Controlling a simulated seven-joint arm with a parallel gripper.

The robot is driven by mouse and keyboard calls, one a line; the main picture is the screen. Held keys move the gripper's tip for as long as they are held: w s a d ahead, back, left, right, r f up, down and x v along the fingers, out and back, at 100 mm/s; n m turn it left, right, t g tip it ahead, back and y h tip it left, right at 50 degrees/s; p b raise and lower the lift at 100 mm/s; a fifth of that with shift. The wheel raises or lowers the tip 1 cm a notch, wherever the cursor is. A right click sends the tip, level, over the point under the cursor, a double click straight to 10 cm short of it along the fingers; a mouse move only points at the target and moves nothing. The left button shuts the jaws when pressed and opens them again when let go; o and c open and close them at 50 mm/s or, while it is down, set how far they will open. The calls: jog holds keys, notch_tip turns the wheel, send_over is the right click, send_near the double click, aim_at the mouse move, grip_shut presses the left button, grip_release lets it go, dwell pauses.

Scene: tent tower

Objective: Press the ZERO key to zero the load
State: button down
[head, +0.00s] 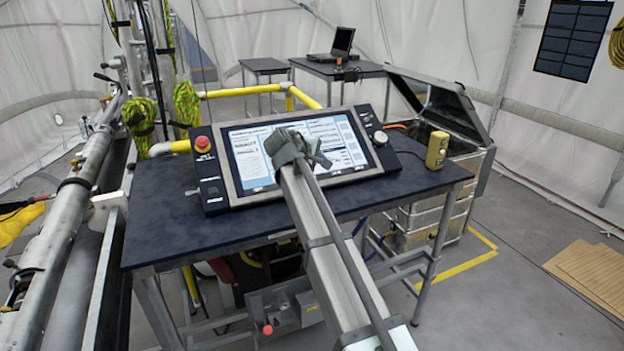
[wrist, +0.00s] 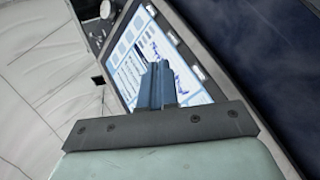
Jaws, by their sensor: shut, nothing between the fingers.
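A control console (head: 365,177) with a lit touchscreen (head: 247,165) stands tilted on a dark table. My gripper (head: 322,160) is in front of the screen in the head view and hides its middle. In the wrist view my gripper (wrist: 158,70) has its two fingers together, shut and empty, over the lit screen (wrist: 190,90). I cannot tell whether the fingertips touch the screen. Several small keys sit along the console's bezel, seen in the wrist view. Their labels are too small to read, and I cannot make out which key is ZERO.
A red stop button (head: 202,144) is on the console's left panel and a knob (head: 380,138) on its right. A yellow handheld device (head: 437,150) stands on the dark table (head: 165,215) at the right. Metal pipes (head: 75,200) run along the left.

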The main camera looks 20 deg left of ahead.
jog(key=shift+f, duration=0.1)
jog(key=shift+w+a+f, duration=0.6)
jog(key=shift+f, duration=0.6)
jog(key=shift+w+a+f, duration=0.55)
jog(key=shift+w+f, duration=0.05)
jog(key=shift+f, duration=0.55)
jog(key=shift+w+a+f, duration=0.6)
jog(key=shift+f, duration=0.6)
jog(key=shift+w+a+f, duration=0.3)
jog(key=shift+w+f, duration=0.05)
jog(key=shift+f, duration=0.25)
dwell(0.6)
dwell(0.3)
jog(key=shift+s+d+r, duration=0.35)
jog(key=shift+r, duration=0.25)
jog(key=shift+s+d+r, duration=0.35)
jog(key=shift+r, duration=0.35)
jog(key=shift+s+d+r, duration=0.3)
jog(key=shift+r, duration=0.35)
jog(key=shift+s+d+r, duration=0.35)
jog(key=shift+r, duration=0.35)
